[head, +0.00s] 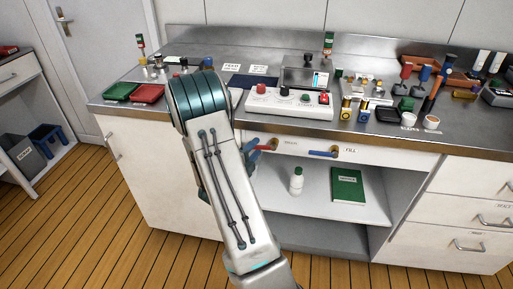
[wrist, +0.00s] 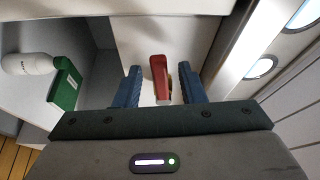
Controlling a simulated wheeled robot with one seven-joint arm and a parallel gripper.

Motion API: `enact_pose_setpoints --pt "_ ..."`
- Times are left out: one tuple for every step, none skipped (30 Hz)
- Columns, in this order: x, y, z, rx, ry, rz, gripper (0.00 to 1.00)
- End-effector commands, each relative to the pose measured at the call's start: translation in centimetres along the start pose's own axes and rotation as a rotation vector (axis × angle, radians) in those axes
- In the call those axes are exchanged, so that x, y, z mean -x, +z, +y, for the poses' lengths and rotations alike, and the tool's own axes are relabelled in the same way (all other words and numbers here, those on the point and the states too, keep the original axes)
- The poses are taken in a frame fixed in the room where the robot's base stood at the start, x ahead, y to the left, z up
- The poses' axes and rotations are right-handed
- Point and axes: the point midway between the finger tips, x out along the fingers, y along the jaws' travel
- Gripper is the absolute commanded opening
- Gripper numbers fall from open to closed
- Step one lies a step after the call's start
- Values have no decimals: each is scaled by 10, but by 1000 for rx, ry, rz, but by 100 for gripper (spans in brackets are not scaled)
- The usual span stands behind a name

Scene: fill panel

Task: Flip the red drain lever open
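The red drain lever (head: 264,147) sits on the white panel under the counter's front edge, left of the blue lever (head: 322,153). In the wrist view the red lever (wrist: 160,78) lies between the two blue fingers of my open gripper (wrist: 159,84). There is a gap to the left finger and a smaller one to the right finger; I cannot tell whether the right one touches. In the head view my arm hides most of my gripper, with a blue finger (head: 252,142) showing beside the red lever.
Below the panel an open shelf holds a white bottle (head: 296,181) and a green book (head: 347,186). The counter (head: 220,121) above carries a white control box (head: 290,101), trays, small bottles and tools. Drawers (head: 470,219) stand at the right.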

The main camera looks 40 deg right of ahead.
Motion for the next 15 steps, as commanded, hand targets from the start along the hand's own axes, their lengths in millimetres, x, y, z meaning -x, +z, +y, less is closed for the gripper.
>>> enact_pose_setpoints --pt "-6 0 0 -1 0 2 36" --pt "-8 0 0 -1 0 1 36" --pt "-11 0 0 -2 0 1 36" --pt "-12 0 0 -1 0 1 36" --pt "-14 0 0 -1 0 1 36" --pt "-15 0 0 -1 1 0 36" --pt "-16 0 0 -1 1 0 36" --pt "-16 0 0 0 1 -1 36" --pt "-16 0 0 0 1 -1 36" --pt "-16 0 0 0 1 -1 36" --pt "-16 0 0 0 1 -1 36" --pt "-16 0 0 0 1 -1 36" --pt "-16 0 0 0 0 -1 36" --pt "-16 0 0 0 0 -1 36" --pt "-16 0 0 0 0 -1 31"
